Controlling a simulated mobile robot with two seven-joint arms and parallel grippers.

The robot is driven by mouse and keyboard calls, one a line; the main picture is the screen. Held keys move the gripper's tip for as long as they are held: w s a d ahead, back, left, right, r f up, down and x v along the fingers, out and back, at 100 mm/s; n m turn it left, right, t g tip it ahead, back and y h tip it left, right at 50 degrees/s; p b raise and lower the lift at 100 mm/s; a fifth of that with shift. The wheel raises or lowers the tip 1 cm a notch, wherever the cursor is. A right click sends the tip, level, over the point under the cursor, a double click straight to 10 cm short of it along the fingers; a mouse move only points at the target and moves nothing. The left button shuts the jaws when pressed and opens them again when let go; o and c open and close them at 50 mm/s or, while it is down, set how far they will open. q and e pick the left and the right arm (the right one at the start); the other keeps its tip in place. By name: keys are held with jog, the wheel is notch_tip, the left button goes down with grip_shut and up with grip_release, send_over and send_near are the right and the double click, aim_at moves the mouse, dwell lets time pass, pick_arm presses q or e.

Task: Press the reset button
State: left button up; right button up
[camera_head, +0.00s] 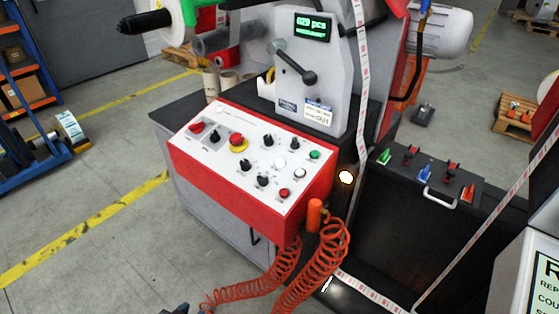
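The control panel (228,187) is a red box with a white sloped top, mounted on the machine's front. It carries a yellow-ringed red emergency stop (239,143), several black knobs, a green button (314,154), a bright white button (280,162), a second whitish button (299,173) and a red button (284,193). The labels are too small to read, so I cannot tell which one is the reset button. Nothing covers or touches the buttons. Neither gripper can be made out in the head view.
A grey upright with a lit green display (312,27) and a black crank handle (297,66) rises behind the panel. An orange handle (314,215) with coiled red hose (312,272) hangs at the panel's front right. A label web runs down the right.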

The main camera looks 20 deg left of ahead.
pick_arm(q)
grip_shut()
dwell(1.3)
